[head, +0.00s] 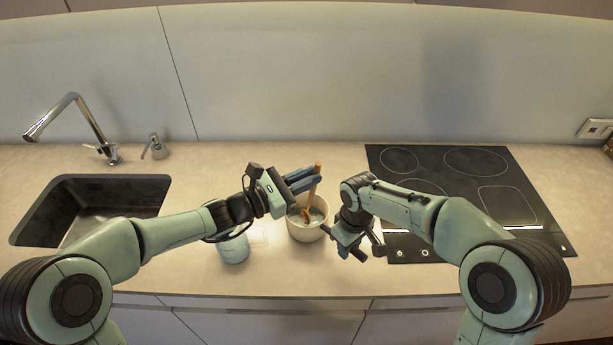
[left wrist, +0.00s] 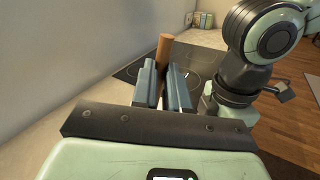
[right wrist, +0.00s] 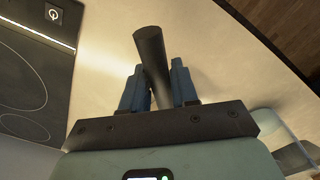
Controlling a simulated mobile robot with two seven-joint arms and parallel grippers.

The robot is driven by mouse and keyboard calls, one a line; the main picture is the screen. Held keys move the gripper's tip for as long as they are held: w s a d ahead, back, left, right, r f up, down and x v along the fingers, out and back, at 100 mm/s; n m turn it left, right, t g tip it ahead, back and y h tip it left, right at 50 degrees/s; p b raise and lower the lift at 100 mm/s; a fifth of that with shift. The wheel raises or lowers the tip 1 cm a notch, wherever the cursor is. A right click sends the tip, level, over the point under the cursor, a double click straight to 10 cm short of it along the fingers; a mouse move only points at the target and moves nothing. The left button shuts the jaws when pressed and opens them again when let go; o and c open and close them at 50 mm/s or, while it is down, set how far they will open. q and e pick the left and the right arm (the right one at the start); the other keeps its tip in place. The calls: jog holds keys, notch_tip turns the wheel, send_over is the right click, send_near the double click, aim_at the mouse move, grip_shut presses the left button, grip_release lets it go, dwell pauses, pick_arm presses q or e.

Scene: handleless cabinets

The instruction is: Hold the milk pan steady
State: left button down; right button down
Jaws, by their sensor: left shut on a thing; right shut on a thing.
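The milk pan (head: 296,234) is a pale round pot on the counter in the middle of the head view, with whitish contents. A wooden spoon (head: 317,172) stands tilted in it. My left gripper (head: 303,180) is above the pan, shut on the spoon's handle; the handle also shows between the fingers in the left wrist view (left wrist: 164,48). My right gripper (head: 357,248) is low at the pan's right side, shut on a dark round handle (right wrist: 151,55), seen in the right wrist view. Where this handle joins the pan is hidden.
A pale jar or cup (head: 234,248) stands left of the pan, under my left forearm. A black hob (head: 440,160) lies to the right. A dark sink (head: 95,205) with a tap (head: 85,112) and a soap dispenser (head: 155,147) is at the left. The counter behind the pan is clear.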

pick_arm(q)
jog(key=shift+f, duration=0.55)
jog(key=shift+r, duration=0.2)
dwell(0.4)
